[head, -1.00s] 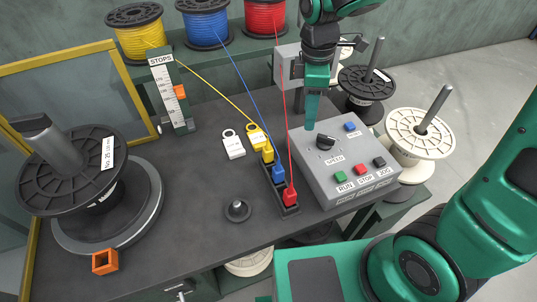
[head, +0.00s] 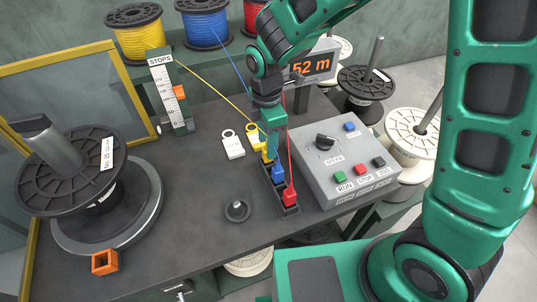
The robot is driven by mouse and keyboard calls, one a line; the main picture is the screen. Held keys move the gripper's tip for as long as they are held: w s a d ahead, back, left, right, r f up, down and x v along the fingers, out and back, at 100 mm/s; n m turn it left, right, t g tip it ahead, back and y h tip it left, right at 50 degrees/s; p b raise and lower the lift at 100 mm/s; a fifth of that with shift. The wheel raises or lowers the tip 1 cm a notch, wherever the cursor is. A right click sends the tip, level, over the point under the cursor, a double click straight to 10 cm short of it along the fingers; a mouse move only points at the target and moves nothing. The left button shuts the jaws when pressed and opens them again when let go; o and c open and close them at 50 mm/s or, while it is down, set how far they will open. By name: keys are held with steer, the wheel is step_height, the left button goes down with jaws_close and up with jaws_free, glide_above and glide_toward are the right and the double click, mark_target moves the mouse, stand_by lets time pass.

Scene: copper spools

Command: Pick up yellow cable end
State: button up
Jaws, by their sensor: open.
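The yellow cable end (head: 268,155) sits in the far slot of a dark holder (head: 290,211), ahead of the blue cable end (head: 278,174) and the red cable end (head: 290,196). A yellow cable (head: 215,87) runs from it to the yellow spool (head: 137,35) at the back left. My gripper (head: 272,145) is open and points down at the yellow cable end, overlapping it in the picture. Its fingers partly hide the yellow end, and I cannot tell whether they touch it.
A grey control box (head: 345,165) with a knob and buttons stands just right of the holder. A black spool (head: 70,170) stands at far left. The front-middle table is mostly clear around a small dark peg (head: 237,209).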

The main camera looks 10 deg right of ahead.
steer(key=shift+s+f, duration=0.1)
steer(key=shift+f, duration=1.6)
jaws_close()
steer(key=shift+r, duration=0.2)
